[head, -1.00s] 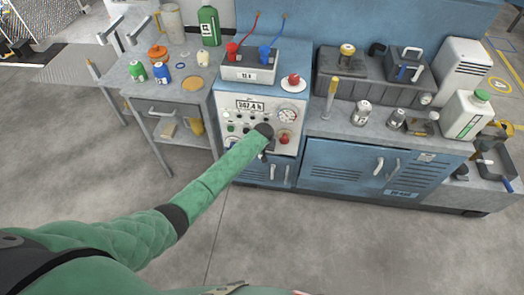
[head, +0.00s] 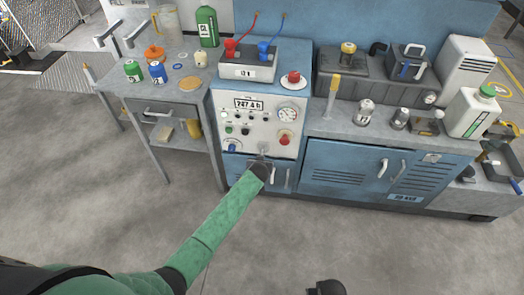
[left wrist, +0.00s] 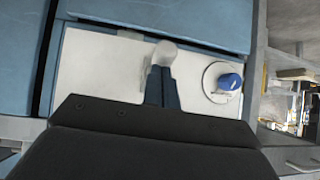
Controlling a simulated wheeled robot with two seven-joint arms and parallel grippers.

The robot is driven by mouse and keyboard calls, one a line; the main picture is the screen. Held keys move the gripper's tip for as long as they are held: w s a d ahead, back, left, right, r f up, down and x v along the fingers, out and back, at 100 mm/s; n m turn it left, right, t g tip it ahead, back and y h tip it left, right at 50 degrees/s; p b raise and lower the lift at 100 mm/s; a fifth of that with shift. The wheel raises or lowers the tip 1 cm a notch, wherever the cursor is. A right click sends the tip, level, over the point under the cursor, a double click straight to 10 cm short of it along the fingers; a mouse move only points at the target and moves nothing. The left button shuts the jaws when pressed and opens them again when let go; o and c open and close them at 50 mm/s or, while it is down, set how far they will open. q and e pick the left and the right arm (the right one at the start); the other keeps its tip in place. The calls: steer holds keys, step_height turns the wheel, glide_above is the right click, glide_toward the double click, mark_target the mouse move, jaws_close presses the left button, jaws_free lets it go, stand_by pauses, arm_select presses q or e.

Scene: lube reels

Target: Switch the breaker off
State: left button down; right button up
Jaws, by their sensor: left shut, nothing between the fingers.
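The control panel (head: 258,124) is the pale front of a blue cabinet. It has a display, a gauge, small buttons, a red knob (head: 284,140) at lower right and a blue knob (head: 232,147) at lower left. My left gripper (head: 262,157) is shut and empty at the panel's lower middle. In the left wrist view, its closed fingers (left wrist: 162,76) reach a pale rounded lever end (left wrist: 165,52). I cannot tell whether they touch it. The blue knob (left wrist: 230,82) stands to the right there. No switch is clearly labelled as the breaker.
A battery box (head: 247,66) with red and blue clamps and a red mushroom button (head: 293,79) sit on the cabinet top. A side table (head: 185,91) with cans stands at left. The floor in front is clear.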

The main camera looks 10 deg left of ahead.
arm_select(q)
steer(key=shift+w+r, duration=0.15)
steer(key=shift+w, duration=0.05)
arm_select(e)
steer(key=shift+s+f, duration=0.15)
steer(key=shift+f, duration=0.05)
arm_select(q)
steer(key=shift+w+r, duration=0.35)
steer(key=shift+w, duration=0.25)
